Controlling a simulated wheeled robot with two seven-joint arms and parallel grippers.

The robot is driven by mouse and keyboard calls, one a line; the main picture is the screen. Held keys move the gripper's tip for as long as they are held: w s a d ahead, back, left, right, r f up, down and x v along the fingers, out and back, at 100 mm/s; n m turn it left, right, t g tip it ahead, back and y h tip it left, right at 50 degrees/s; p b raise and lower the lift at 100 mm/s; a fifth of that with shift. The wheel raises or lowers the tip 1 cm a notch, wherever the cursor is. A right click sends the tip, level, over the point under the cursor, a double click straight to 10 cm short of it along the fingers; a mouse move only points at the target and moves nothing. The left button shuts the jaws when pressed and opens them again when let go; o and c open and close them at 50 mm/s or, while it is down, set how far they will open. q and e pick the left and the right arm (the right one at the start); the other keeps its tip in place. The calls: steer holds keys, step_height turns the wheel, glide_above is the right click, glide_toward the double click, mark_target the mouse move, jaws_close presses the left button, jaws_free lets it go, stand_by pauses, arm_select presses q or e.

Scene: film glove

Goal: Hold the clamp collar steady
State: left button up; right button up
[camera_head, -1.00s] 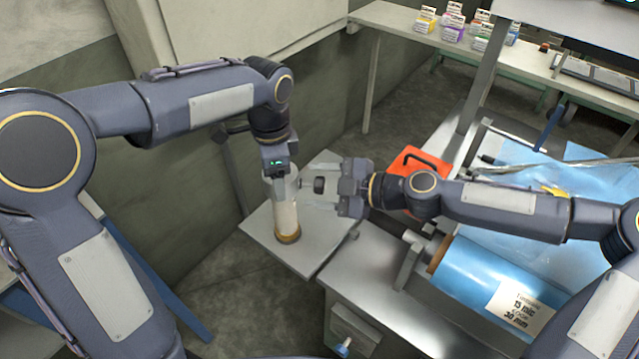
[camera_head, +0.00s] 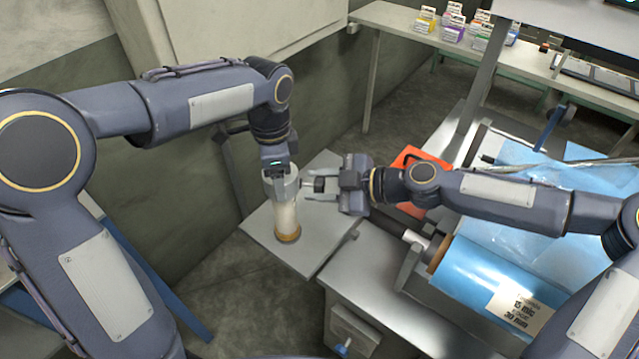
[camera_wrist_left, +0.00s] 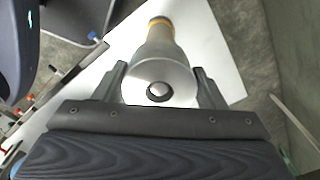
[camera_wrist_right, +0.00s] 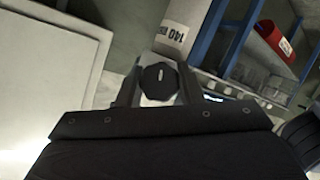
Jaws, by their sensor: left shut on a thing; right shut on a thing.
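A grey metal clamp collar (camera_head: 281,186) sits around the top of a pale upright post with a brass-coloured foot. My left gripper (camera_head: 280,172) comes down on it from above and is shut on it. In the left wrist view the collar (camera_wrist_left: 160,72) shows end-on between the fingers, with a dark round hole in its top. My right gripper (camera_head: 322,187) is shut on a black knob at the collar's right side. In the right wrist view the knob (camera_wrist_right: 160,80) is many-sided, with a white mark. The knob's join to the collar is hidden.
The post stands on a grey plate (camera_head: 262,222). A blue film roll (camera_head: 478,275) on a metal bench lies at the lower right. An orange case (camera_head: 408,156) sits partly behind my right arm. Small coloured boxes (camera_head: 455,27) stand on the back shelf.

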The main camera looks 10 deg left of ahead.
steer(key=m+g, duration=0.2)
steer(key=m, duration=0.1)
steer(key=m+g, duration=0.2)
steer(key=m, duration=0.1)
steer(key=shift+w, duration=0.15)
steer(key=m+g, duration=0.2)
steer(key=m, duration=0.1)
steer(key=shift+w+m+g+y, duration=0.1)
steer(key=shift+m+g+y, duration=0.7)
steer(key=shift+m, duration=1)
steer(key=shift+g, duration=0.3)
steer(key=o, duration=1)
steer(key=shift+d, duration=0.1)
steer(key=v, duration=0.7)
steer(key=shift+w+d+r, duration=0.1)
steer(key=shift+d, duration=0.05)
